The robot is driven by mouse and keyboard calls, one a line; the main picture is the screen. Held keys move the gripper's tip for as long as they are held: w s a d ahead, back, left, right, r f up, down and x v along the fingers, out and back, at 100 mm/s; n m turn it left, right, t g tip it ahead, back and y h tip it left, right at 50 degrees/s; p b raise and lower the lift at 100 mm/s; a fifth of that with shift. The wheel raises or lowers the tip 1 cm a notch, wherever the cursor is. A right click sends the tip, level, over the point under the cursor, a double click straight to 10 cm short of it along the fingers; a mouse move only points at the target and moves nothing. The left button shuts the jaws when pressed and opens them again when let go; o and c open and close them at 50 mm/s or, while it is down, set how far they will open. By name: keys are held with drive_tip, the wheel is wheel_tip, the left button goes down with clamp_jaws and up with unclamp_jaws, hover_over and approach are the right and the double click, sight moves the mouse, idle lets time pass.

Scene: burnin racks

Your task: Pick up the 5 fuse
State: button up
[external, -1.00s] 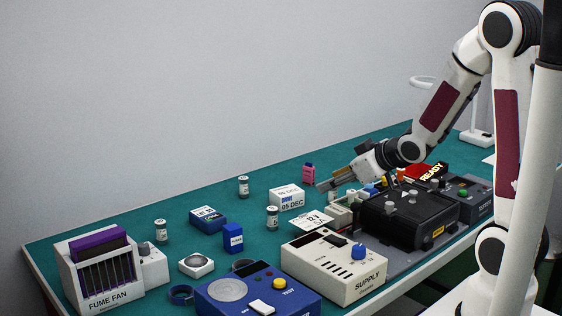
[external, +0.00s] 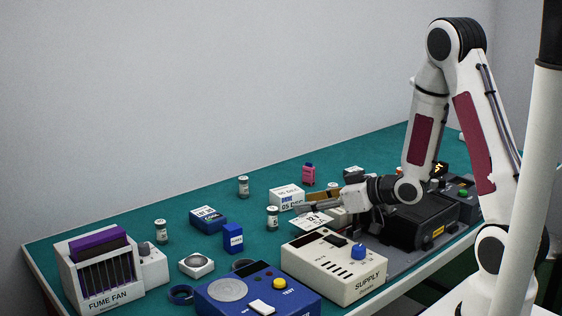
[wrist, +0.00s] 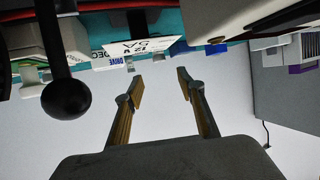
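Several small glass fuses with metal caps stand upright on the green mat in the external view: one near the gripper (external: 272,218), one further back (external: 243,187) and one further left (external: 161,231). Their ratings are too small to read, so I cannot tell which is the 5 fuse. My gripper (external: 297,209) reaches left, low over the white card, its tips a little right of the nearest fuse. In the wrist view my gripper (wrist: 159,82) is open, with nothing between its fingers. A white card (wrist: 140,48) marked 12 V 5A shows beyond the fingers.
The white supply box (external: 325,268) stands in front of the gripper, and a white drive box (external: 287,198) behind it. A blue box (external: 233,238), blue tester (external: 245,295) and fume fan (external: 95,275) stand left. A black ball knob (wrist: 66,98) is close in the wrist view. The back-left mat is clear.

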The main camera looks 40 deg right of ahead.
sight(275, 209)
drive_tip(key=shift+w, duration=0.1)
drive_tip(key=shift+x, duration=3.35)
drive_tip(key=shift+f, duration=0.1)
drive_tip(key=shift+x, duration=2.55)
drive_tip(key=shift+f, duration=0.15)
clamp_jaws()
